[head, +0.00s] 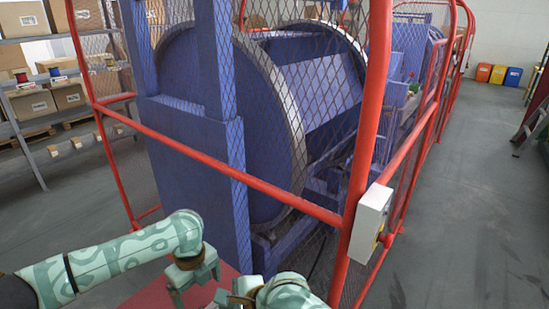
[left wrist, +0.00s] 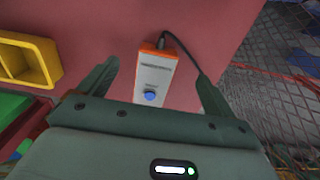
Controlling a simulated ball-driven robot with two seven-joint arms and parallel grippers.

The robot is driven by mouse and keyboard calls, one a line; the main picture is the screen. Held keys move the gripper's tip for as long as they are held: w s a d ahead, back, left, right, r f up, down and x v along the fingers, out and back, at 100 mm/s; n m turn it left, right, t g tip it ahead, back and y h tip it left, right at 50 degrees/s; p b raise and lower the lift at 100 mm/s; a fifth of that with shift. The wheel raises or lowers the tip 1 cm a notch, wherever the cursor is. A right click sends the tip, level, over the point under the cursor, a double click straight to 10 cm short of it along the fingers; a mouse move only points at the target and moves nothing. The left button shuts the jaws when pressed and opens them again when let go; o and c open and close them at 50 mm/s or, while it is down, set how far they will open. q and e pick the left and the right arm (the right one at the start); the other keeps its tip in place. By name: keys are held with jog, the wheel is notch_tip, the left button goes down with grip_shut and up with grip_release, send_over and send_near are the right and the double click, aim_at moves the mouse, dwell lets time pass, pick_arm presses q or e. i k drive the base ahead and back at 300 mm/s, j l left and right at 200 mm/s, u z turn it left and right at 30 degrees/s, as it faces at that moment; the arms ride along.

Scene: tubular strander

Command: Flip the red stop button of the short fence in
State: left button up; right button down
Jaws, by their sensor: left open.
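The red stop button (head: 385,239) sits on the lower side of a pale grey box (head: 372,210). The box is fixed to the red corner post of the short fence (head: 230,182), right of centre in the head view. My left gripper (head: 197,287) is low in the head view, left of the box and well apart from it. Its fingers are open in the left wrist view (left wrist: 157,70), with nothing held. My right gripper (head: 236,295) is at the bottom edge, partly cut off and hidden by its own arm; its jaws cannot be made out.
Blue strander machinery (head: 210,150) stands behind the mesh. A white and orange control box (left wrist: 155,75) with a blue button and cable lies on a red surface (left wrist: 100,25), beside a yellow bin (left wrist: 27,60). Shelves stand left; clear floor (head: 470,200) lies right of the fence.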

aim_at(387, 240)
jog(key=k+l, duration=0.1)
jog(key=l, duration=0.25)
jog(key=k+l, duration=0.1)
jog(key=l, duration=0.2)
jog(key=k+l, duration=0.15)
jog(key=l, duration=0.2)
jog(key=k+l, duration=0.1)
jog(key=l, duration=0.25)
